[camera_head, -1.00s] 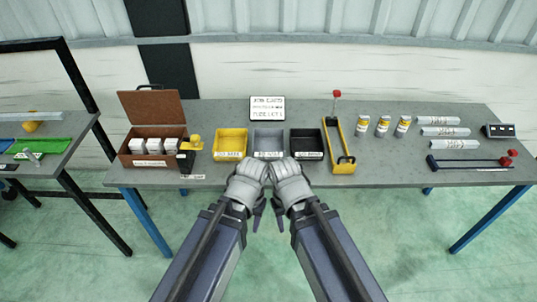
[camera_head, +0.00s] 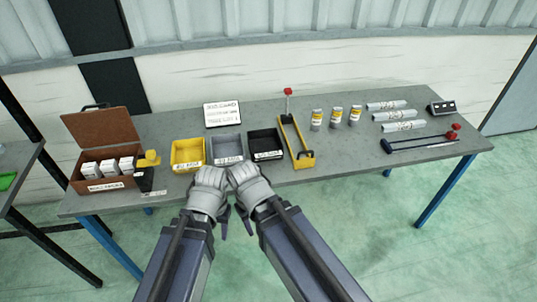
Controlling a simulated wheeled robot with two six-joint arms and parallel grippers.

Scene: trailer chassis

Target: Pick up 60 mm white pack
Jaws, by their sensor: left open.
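Three white packs (camera_head: 109,167) stand in the open brown box (camera_head: 103,186) on the left end of the bench. Their labels are too small to read, so I cannot tell which is the 60 mm one. My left gripper (camera_head: 211,182) is open and empty, in front of the bench's near edge and to the right of the brown box. My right gripper (camera_head: 243,177) is close beside it. Its fingers are hard to make out, and I cannot tell whether it is open or shut.
A yellow bin (camera_head: 187,153), a grey bin (camera_head: 227,148) and a black bin (camera_head: 264,143) stand mid-bench. A yellow-and-black tool (camera_head: 147,160) is beside the brown box. A yellow-framed tool (camera_head: 303,162), several cans and white rolls (camera_head: 386,105) are farther right.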

